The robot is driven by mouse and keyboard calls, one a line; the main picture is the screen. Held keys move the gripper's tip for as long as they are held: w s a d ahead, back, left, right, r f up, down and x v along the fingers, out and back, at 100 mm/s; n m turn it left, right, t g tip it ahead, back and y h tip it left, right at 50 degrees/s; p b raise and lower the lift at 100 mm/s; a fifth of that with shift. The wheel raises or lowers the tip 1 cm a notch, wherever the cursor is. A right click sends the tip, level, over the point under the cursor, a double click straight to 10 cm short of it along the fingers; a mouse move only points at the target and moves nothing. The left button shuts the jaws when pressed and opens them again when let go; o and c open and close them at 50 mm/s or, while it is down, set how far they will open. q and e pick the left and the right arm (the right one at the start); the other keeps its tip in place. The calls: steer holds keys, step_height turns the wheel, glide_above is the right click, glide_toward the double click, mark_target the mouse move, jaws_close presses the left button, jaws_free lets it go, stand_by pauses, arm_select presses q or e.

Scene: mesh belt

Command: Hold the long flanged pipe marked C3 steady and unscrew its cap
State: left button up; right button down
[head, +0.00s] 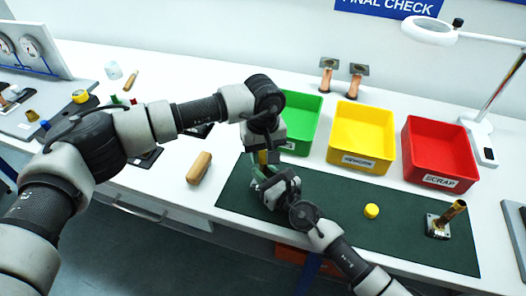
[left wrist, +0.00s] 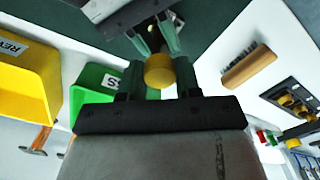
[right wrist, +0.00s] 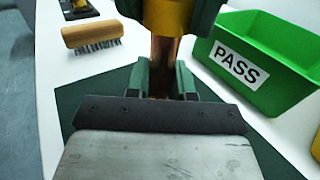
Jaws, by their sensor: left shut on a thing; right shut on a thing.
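A copper-coloured pipe (right wrist: 161,66) with a yellow cap (right wrist: 166,15) at its upper end stands between my grippers above the green mat. My right gripper (right wrist: 160,82) is shut on the pipe below the cap. My left gripper (left wrist: 160,75) is shut on the yellow cap (left wrist: 159,71) from above. In the head view, my left gripper (head: 262,156) and right gripper (head: 264,172) meet near the mat's left end and mostly hide the pipe. The cap appears to be on the pipe. No C3 mark is readable, and the flange is hidden.
A brass pipe with a square flange (head: 437,224) and a loose yellow cap (head: 371,211) are on the mat (head: 330,212). Green (head: 302,121), yellow (head: 361,137) and red (head: 440,153) bins stand behind. A wooden-backed brush (head: 200,168) lies left.

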arm_select(q)
steer(key=n, duration=2)
steer(key=shift+r, duration=0.1)
steer(key=n, duration=2.2)
steer(key=shift+n, duration=0.4)
